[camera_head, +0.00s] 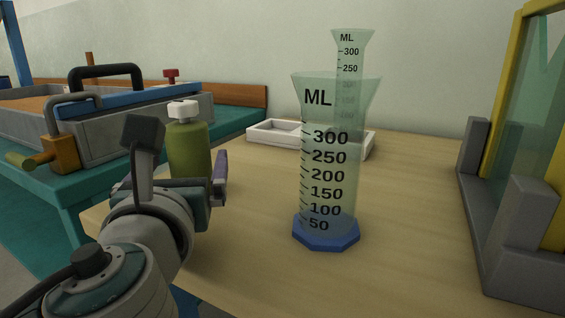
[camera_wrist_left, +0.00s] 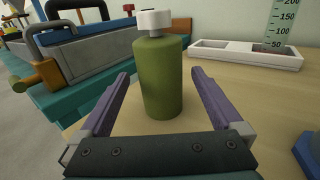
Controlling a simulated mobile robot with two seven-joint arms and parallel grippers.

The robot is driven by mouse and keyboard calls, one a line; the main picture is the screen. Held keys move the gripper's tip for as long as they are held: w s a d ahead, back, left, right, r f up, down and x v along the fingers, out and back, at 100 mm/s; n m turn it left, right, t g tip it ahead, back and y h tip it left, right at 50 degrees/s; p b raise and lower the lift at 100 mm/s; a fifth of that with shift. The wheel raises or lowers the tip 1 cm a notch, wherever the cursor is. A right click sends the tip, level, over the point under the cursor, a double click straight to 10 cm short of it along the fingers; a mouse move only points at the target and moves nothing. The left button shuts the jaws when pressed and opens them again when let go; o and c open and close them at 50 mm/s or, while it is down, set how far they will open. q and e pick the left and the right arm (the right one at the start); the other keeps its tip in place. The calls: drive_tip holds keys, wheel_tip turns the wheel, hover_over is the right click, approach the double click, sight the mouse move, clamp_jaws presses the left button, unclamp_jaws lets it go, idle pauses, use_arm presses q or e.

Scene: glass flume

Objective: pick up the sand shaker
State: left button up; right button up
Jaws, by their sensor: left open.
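The sand shaker appears to be the olive-green bottle with a white cap (camera_head: 189,150), upright near the left edge of the wooden table. It also shows in the left wrist view (camera_wrist_left: 160,85). My left gripper (camera_head: 203,178) is at the bottle, partly hidden by its own wrist in the head view. In the left wrist view the gripper (camera_wrist_left: 160,74) is open, with one purple finger on each side of the bottle and a gap on both sides. How deep the bottle sits between the fingers is hard to tell. My right gripper is not in view.
A clear measuring cylinder with a blue base (camera_head: 326,235) stands right of the bottle, another behind it. A white divided tray (camera_head: 270,133) lies at the back. A grey and yellow glass frame (camera_head: 515,240) stands at right. A teal bench with a grey trough (camera_head: 110,135) is at left.

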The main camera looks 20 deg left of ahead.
use_arm(q)
drive_tip(key=x, duration=0.2)
drive_tip(key=shift+w+a, duration=0.1)
drive_tip(key=shift+w, duration=0.15)
drive_tip(key=shift+s, duration=0.1)
drive_tip(key=c, duration=1.5)
